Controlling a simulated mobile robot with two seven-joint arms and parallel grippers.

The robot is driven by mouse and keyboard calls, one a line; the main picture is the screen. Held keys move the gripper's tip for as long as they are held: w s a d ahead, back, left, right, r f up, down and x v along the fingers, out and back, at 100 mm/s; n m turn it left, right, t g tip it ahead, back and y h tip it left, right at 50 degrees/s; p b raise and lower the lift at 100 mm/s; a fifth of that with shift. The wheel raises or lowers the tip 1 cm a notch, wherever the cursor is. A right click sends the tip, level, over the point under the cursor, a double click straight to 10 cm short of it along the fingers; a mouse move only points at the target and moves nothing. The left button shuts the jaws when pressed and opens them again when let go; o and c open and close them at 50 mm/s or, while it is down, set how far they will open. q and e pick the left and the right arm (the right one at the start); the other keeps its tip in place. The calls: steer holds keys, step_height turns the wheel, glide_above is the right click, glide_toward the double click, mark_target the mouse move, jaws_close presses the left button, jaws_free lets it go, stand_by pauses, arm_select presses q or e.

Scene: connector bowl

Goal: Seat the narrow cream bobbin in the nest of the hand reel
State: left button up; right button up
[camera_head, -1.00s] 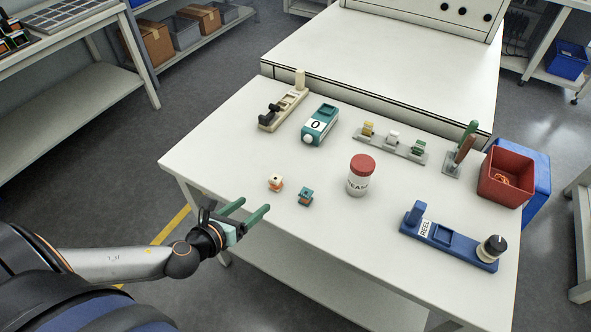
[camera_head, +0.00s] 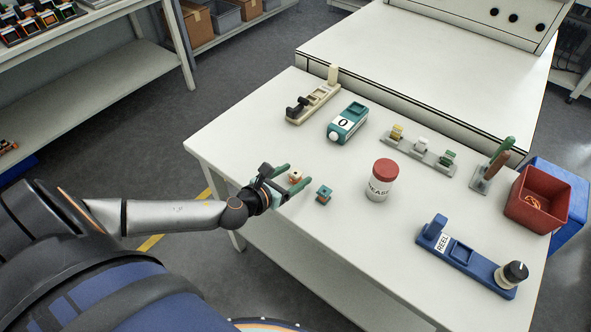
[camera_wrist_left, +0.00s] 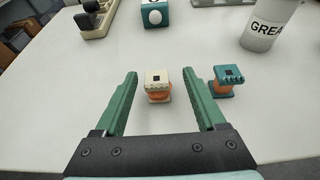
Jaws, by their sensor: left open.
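The cream bobbin (camera_head: 296,175) with orange winding stands on the white table near its left edge. It also shows in the left wrist view (camera_wrist_left: 158,78), between the two green fingers with a gap on each side. My left gripper (camera_head: 287,181) is open and empty, its fingers reaching to either side of the cream bobbin. The hand reel (camera_head: 433,246) is a blue base labelled REEL at the right front, with a square nest (camera_head: 460,253) in its middle, a blue post at one end and a black-topped knob at the other. My right gripper is out of view.
A teal bobbin (camera_head: 324,193) stands just right of the cream one, close to a finger. A red-lidded grease jar (camera_head: 382,181) stands mid-table. Cream (camera_head: 313,104) and teal (camera_head: 347,122) devices, a grey rack (camera_head: 418,152) and a red bin (camera_head: 538,198) lie farther back.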

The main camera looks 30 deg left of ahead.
mark_target(299, 172)
arm_select(q)
steer(key=x, duration=0.5)
steer(key=shift+a+f, duration=0.1)
steer(key=shift+a, duration=0.15)
jaws_close()
stand_by(0.4)
